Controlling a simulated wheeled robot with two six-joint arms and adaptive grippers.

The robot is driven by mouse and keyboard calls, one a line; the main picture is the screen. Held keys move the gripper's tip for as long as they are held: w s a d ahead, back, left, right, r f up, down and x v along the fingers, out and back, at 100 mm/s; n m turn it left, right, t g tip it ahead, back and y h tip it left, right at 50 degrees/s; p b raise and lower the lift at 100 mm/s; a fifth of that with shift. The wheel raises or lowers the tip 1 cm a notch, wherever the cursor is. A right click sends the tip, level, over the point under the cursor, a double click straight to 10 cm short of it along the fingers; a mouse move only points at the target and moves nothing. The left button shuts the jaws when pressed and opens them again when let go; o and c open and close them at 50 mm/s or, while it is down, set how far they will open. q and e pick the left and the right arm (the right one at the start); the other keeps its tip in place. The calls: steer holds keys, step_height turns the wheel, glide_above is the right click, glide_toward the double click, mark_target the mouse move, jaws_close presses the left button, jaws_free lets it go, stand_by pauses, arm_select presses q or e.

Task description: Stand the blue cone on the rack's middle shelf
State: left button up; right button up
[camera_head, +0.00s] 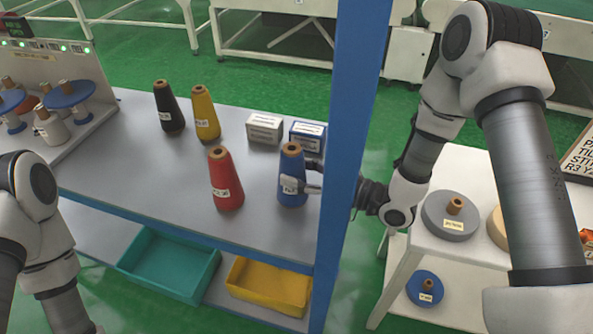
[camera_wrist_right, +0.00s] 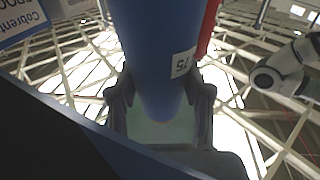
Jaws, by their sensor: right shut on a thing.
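The blue cone (camera_head: 291,168) is upright at the right end of the rack's grey shelf (camera_head: 160,170), close to the blue upright. My right gripper (camera_head: 300,181) reaches in from the right behind that upright and is shut on the cone's side. In the right wrist view the blue cone (camera_wrist_right: 153,45) sits between the two fingers (camera_wrist_right: 158,110). I cannot tell whether its base touches the shelf. A red cone (camera_head: 225,180) stands to its left. My left arm shows at the left edge, but its gripper is out of view.
The rack's blue upright (camera_head: 345,130) hides part of my right gripper. Black (camera_head: 168,108) and yellow (camera_head: 205,115) cones and two small boxes (camera_head: 264,128) (camera_head: 307,136) stand behind. Teal (camera_head: 170,262) and yellow (camera_head: 268,287) bins are below. A white table (camera_head: 400,268) is at right.

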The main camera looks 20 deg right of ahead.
steer(key=shift+d+f, duration=0.1)
steer(key=shift+f, duration=0.1)
steer(key=shift+f, duration=0.15)
steer(key=o, duration=1.4)
steer(key=shift+r, duration=0.2)
steer(key=shift+p+v, duration=0.4)
steer(key=shift+v, duration=5.6)
